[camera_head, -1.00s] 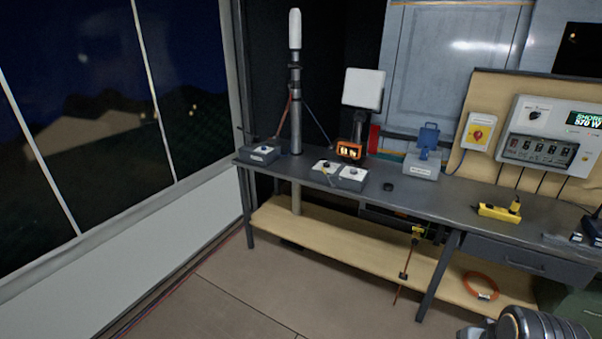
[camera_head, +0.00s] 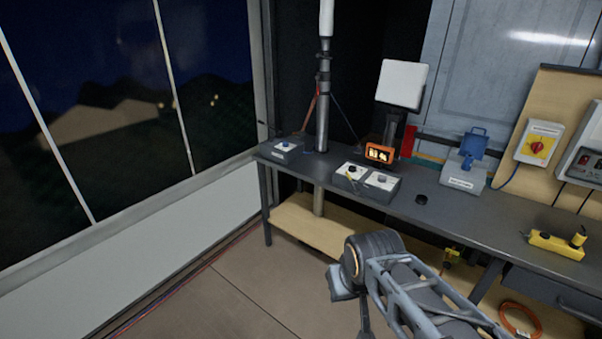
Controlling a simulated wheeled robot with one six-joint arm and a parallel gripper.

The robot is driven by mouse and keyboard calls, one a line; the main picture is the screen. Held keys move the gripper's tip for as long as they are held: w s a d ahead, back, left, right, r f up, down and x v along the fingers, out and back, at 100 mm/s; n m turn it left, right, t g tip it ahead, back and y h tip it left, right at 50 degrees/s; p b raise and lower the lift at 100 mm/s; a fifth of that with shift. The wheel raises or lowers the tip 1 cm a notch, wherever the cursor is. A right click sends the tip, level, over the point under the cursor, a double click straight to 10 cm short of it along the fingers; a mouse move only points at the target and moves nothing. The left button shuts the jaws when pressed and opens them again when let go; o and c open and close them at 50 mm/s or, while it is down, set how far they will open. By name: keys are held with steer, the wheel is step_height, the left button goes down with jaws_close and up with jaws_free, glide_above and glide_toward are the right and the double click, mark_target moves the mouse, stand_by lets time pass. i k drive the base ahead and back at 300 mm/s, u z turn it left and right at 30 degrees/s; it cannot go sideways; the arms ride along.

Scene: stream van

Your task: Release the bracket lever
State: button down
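I cannot tell for certain which part is the bracket lever. My arm reaches up from the bottom right, in front of the bench, with its rounded joint in the lower middle. My gripper is not clearly in view, and no contact with the mast or panel shows.
The dark workbench (camera_head: 460,212) holds control boxes (camera_head: 366,181), an orange display (camera_head: 380,153), a black puck (camera_head: 421,199), a blue device (camera_head: 467,160) and a yellow block (camera_head: 556,242). A wooden shelf (camera_head: 285,212) runs below. The floor (camera_head: 220,300) at left is clear.

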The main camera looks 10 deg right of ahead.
mark_target(357, 193)
steer(key=u, duration=0.35)
steer(key=i, duration=1.5)
